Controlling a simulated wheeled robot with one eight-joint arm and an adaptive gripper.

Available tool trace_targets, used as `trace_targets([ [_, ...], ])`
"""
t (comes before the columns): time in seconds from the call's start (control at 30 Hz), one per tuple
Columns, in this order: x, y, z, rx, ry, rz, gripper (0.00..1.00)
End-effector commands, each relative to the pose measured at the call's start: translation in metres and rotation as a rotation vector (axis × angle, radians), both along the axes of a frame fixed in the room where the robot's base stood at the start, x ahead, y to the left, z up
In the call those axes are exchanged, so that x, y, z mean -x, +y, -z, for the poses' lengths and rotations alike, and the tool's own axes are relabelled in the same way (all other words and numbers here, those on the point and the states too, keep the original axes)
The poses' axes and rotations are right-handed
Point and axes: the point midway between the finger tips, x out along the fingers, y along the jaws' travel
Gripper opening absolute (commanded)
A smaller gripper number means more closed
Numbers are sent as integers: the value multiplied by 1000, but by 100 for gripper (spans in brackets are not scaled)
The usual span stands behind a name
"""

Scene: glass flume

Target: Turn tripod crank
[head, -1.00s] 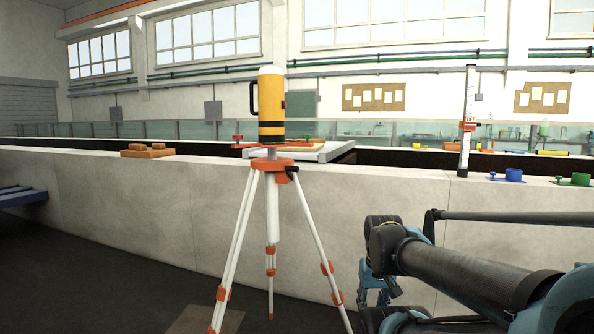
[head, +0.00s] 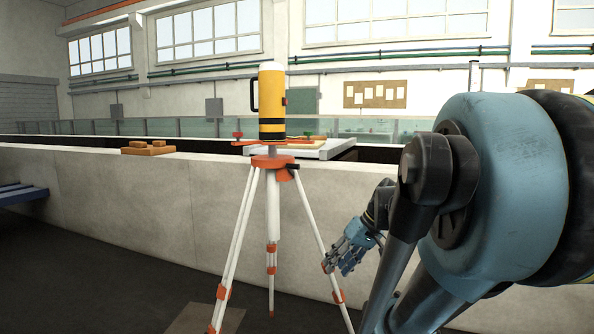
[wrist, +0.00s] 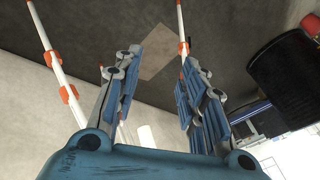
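The tripod (head: 273,230) stands upright in the middle of the head view, with white legs and orange fittings. A yellow instrument (head: 271,103) with a black handle sits on top. A small dark crank (head: 293,168) sticks out at the right of the orange head. My gripper (head: 345,260) is below and to the right of the crank, beside the right leg; whether it touches the leg is unclear. In the wrist view my gripper (wrist: 158,95) has its fingers spread with nothing between them, and tripod legs (wrist: 50,55) show beyond. The crank is not identifiable there.
A long pale wall (head: 120,200) of the flume runs behind the tripod. An orange-brown block (head: 148,148) and a white tray (head: 315,150) rest on it. A blue bench (head: 22,195) is at the left. Dark floor is open left of the tripod.

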Motion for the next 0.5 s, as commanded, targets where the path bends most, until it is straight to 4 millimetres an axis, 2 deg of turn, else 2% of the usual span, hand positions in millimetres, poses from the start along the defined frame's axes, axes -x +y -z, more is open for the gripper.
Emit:
trace_targets([
  [0.03,-15,5,-15,-57,-32,-34,38],
  [0.13,-42,16,-45,-176,-124,-119,38],
  [0.27,-80,22,-87,-322,-280,-216,38],
  [0.37,-109,19,-121,-421,-424,-280,38],
  [0.5,-146,4,-166,-535,-648,-350,38],
])
